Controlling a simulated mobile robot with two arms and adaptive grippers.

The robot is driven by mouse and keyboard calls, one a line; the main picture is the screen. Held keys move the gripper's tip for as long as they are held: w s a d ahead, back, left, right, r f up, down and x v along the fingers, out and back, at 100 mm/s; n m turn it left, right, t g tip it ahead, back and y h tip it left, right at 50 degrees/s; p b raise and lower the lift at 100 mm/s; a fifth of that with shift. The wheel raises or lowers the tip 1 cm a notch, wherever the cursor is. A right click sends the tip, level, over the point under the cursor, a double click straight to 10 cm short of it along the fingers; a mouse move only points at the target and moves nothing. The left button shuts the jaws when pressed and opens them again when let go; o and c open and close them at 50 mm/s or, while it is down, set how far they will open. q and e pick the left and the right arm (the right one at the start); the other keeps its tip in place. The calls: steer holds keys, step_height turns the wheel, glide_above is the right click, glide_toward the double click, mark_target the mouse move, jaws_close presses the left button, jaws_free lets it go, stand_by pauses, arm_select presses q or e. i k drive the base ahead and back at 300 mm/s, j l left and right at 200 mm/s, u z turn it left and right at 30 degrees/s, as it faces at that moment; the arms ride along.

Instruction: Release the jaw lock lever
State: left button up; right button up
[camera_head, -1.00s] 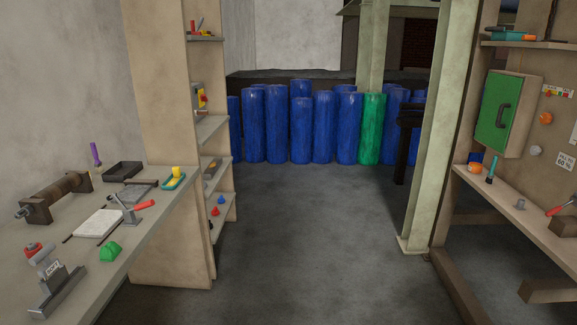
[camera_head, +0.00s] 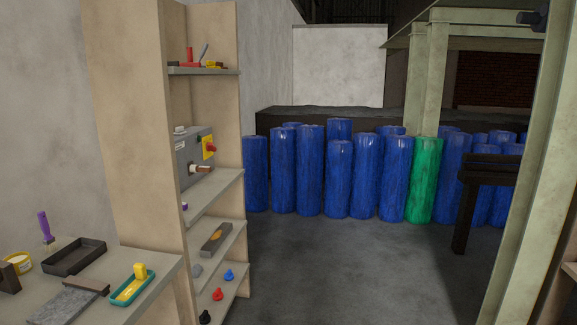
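No lever that I can clearly identify as the jaw lock lever shows now. A grey box (camera_head: 193,160) on the middle shelf carries a red knob on a yellow plate (camera_head: 209,147). A short brown-and-white handle (camera_head: 201,169) sticks out at the box's lower front; I cannot tell what it works. The near part of the workbench, where a red-handled tool stood in the earlier view, is outside the frame. Neither of my grippers is in view.
The workbench (camera_head: 153,299) at lower left holds a black tray (camera_head: 76,257), a purple-handled brush (camera_head: 46,228) and a teal tray (camera_head: 130,290). An open shelf unit (camera_head: 124,130) stands beside it. Blue rolls (camera_head: 310,170) line the back. The middle floor (camera_head: 350,270) is clear.

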mark_target(204, 47)
steer(key=i+l+u, duration=0.25)
steer(key=i+u, duration=0.15)
steer(key=i, duration=0.2)
steer(key=i+l+u, duration=0.4)
steer(key=i, duration=0.15)
